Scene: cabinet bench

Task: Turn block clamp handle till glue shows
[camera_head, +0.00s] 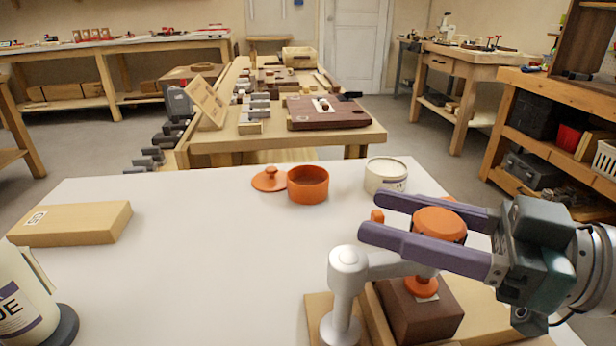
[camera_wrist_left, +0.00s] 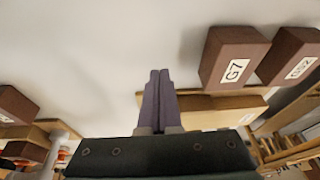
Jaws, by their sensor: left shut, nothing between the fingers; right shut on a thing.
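The block clamp (camera_head: 346,275) is a grey post with an arm, standing on a light wooden base. Its orange handle (camera_head: 440,225) is at the top, and its orange pressing foot (camera_head: 421,287) sits on a dark brown block (camera_head: 418,318). My right gripper (camera_head: 372,214) has its purple fingers on either side of the handle, shut on it; the fingers partly hide the handle and screw. A pale patch shows by the foot; I cannot tell whether it is a label or glue. My left gripper (camera_wrist_left: 158,78) is shut and empty in the left wrist view.
An orange pot (camera_head: 308,186) with its lid (camera_head: 269,179) beside it and a white tin (camera_head: 386,175) stand at the white table's back. A wooden box (camera_head: 70,223) and a glue bottle (camera_head: 22,300) are left. The middle is clear. Labelled brown blocks (camera_wrist_left: 232,58) show in the wrist view.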

